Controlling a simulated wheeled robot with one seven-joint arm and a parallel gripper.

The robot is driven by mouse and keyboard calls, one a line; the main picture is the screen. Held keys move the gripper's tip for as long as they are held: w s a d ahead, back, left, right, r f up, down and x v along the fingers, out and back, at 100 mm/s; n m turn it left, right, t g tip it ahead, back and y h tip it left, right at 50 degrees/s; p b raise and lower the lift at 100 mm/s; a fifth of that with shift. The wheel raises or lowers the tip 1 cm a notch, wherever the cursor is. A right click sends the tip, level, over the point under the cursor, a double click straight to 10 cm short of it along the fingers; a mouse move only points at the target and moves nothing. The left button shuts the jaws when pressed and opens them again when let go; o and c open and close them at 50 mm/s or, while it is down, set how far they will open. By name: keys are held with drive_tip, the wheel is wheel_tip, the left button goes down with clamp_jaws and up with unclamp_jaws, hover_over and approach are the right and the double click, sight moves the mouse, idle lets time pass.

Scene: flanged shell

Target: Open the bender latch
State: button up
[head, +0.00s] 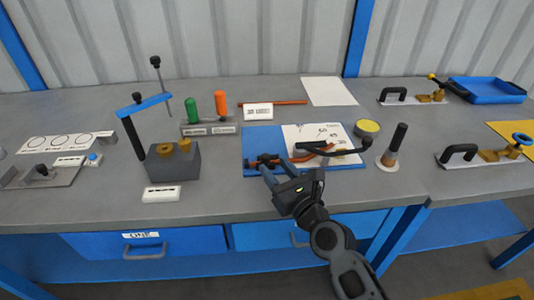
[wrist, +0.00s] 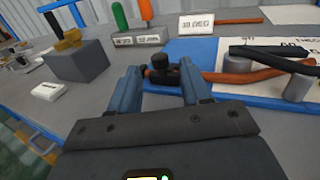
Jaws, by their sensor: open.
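The bender sits on a blue board (head: 257,140) on the workbench, with a long black handle (head: 345,150), a grey round post (wrist: 297,88) and an orange-brown bar or tube (wrist: 235,77). A small black knob-like part (wrist: 160,70), possibly the latch, is at the bar's left end. My gripper (wrist: 160,82) is open at the front of the board. In the wrist view the black part appears between its two blue-grey fingertips; I cannot tell whether they touch it. In the head view the gripper (head: 277,170) partly covers this area.
A grey block with brass pieces (head: 172,160) and a blue-topped clamp stand to the left. Green and orange handles (head: 207,108) stand behind. A black upright handle (head: 393,145) and a yellow-topped can (head: 367,128) are to the right. The front bench strip is mostly clear.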

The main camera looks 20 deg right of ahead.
sight(268, 159)
drive_tip(key=w, duration=0.6)
drive_tip(key=shift+a, duration=0.3)
clamp_jaws()
